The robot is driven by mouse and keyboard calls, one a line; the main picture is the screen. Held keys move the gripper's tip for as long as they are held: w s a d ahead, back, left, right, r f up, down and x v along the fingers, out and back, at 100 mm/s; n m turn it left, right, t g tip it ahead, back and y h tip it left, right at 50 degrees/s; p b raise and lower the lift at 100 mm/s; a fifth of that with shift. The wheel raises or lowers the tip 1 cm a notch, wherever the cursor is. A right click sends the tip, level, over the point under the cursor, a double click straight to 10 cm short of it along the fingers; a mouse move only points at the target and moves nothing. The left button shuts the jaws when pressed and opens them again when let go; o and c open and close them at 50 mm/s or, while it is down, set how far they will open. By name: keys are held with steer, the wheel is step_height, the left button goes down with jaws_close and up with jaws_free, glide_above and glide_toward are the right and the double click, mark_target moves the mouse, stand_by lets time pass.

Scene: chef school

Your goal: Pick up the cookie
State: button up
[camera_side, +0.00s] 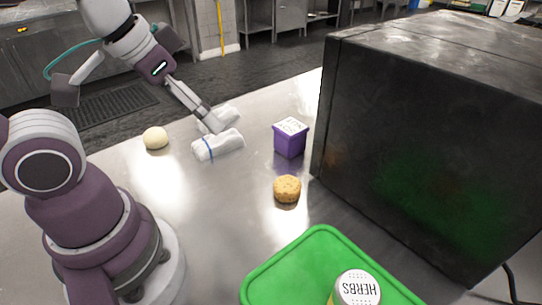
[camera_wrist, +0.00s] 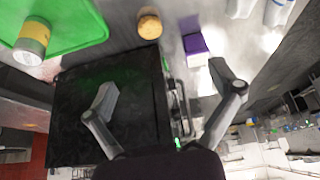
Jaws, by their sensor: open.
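The cookie (camera_side: 287,189) is a round, golden-brown piece lying on the metal table, in front of a purple box and left of a large black box. It also shows at the top of the wrist view (camera_wrist: 149,25). My gripper (camera_side: 215,124) is over the far part of the table, by the white cloths, well apart from the cookie. In the wrist view my gripper (camera_wrist: 165,80) has its two fingers spread wide with nothing between them touching them.
A purple box (camera_side: 290,139) stands behind the cookie. The black box (camera_side: 430,150) fills the right side. White cloth (camera_side: 218,145) and a pale ball (camera_side: 155,138) lie left. Table between ball and cookie is mostly clear.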

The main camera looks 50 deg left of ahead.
steer(key=m+g, duration=0.6)
steer(key=m, duration=0.9)
glide_above(290, 185)
step_height(290, 185, down, 11)
steer(key=shift+s+f, duration=0.1)
steer(key=shift+s, duration=0.05)
step_height(290, 185, down, 10)
steer(key=shift+r, duration=0.1)
steer(key=shift+c, duration=0.2)
steer(key=c, duration=1.2)
